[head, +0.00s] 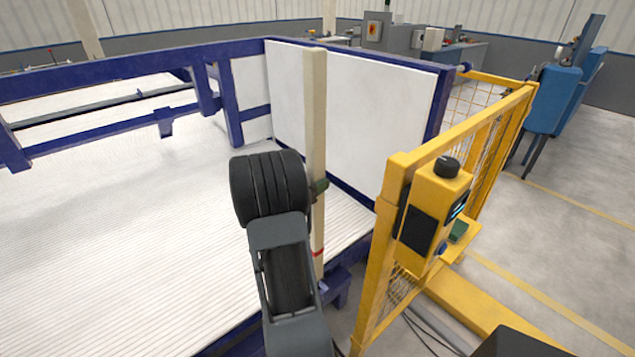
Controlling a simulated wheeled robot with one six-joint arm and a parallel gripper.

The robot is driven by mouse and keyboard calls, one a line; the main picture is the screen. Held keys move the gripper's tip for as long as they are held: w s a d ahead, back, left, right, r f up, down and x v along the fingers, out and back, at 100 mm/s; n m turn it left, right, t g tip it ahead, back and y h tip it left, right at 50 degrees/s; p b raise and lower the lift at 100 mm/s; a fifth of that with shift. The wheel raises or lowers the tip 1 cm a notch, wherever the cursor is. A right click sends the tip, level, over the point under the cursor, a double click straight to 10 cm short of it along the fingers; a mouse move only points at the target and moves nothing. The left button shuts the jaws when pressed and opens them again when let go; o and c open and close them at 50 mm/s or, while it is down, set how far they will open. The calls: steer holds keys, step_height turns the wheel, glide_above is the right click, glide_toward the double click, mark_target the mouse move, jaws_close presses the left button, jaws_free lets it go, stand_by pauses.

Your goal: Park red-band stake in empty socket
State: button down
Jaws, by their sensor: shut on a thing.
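The red-band stake (315,110) is a long, pale, square post standing close to upright in the middle of the head view. Its red band (318,253) shows near its lower end. My gripper (319,187) is shut on the stake around mid-length, above the band; my own dark wrist hides most of the jaws. The stake's lower end is at the front right edge of the blue frame, near a blue bracket (340,287). My arm partly covers that spot, so I cannot tell whether the end is in a socket. No empty socket can be made out clearly.
The blue frame (90,70) surrounds a white ribbed bed (120,230), with a white panel (385,110) behind the stake. A yellow mesh fence (485,120) with a control box (430,205) stands close on the right.

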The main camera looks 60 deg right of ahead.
mark_target(316, 206)
steer(key=shift+f, duration=0.25)
stand_by(0.5)
steer(key=shift+f+b, duration=0.85)
steer(key=shift+b, duration=0.1)
steer(key=shift+f, duration=0.25)
steer(key=shift+f+b, duration=1)
steer(key=shift+b, duration=0.05)
steer(key=shift+f, duration=0.2)
steer(key=shift+f+b, duration=0.95)
steer(key=shift+f, duration=0.05)
